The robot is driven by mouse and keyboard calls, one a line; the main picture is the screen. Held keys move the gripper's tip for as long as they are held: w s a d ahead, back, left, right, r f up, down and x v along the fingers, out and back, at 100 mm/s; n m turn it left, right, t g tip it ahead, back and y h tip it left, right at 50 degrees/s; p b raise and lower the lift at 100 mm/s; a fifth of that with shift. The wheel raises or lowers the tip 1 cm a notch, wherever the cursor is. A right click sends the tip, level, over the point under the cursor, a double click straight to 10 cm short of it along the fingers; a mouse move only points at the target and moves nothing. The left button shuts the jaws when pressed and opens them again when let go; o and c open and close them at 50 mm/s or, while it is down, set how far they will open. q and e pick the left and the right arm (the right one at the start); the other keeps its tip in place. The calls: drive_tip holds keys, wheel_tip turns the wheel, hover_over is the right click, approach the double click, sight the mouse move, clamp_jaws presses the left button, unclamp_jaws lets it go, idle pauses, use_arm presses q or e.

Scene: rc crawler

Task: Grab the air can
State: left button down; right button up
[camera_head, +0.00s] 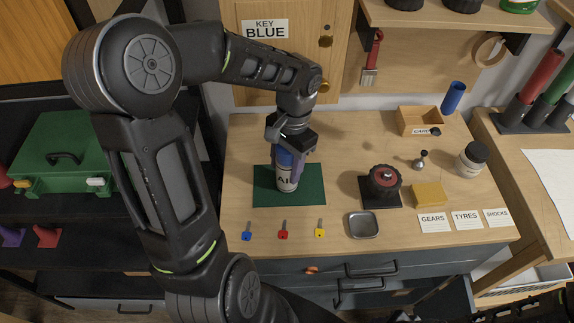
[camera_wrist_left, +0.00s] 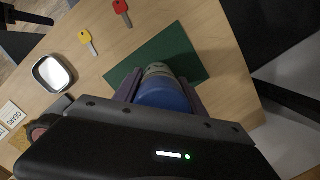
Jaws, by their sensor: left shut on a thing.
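The air can (camera_head: 286,178) is blue and white with "AIR" lettering and stands on a green mat (camera_head: 312,190) on the wooden workbench. My left gripper (camera_head: 287,165) comes from above and is shut on the can around its upper part. In the left wrist view the can (camera_wrist_left: 163,92) sits between the two fingers over the green mat (camera_wrist_left: 185,48). The can looks upright, and I cannot tell whether it is clear of the mat. My right gripper is not in view; only part of my right arm shows at the lower right corner.
Blue, red (camera_head: 283,229) and yellow keys lie in front of the mat, beside a metal tray (camera_head: 362,226). A wheel (camera_head: 384,181), a yellow sponge (camera_head: 429,195), a jar (camera_head: 470,160) and a wooden box (camera_head: 412,121) are to the right. A cabinet door labelled "KEY BLUE" (camera_head: 265,29) stands behind.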

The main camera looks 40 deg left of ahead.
use_arm(q)
drive_tip(key=shift+r, duration=0.1)
wheel_tip(320, 180, up, 10)
drive_tip(key=shift+f+b, duration=0.1)
drive_tip(key=shift+b, duration=0.45)
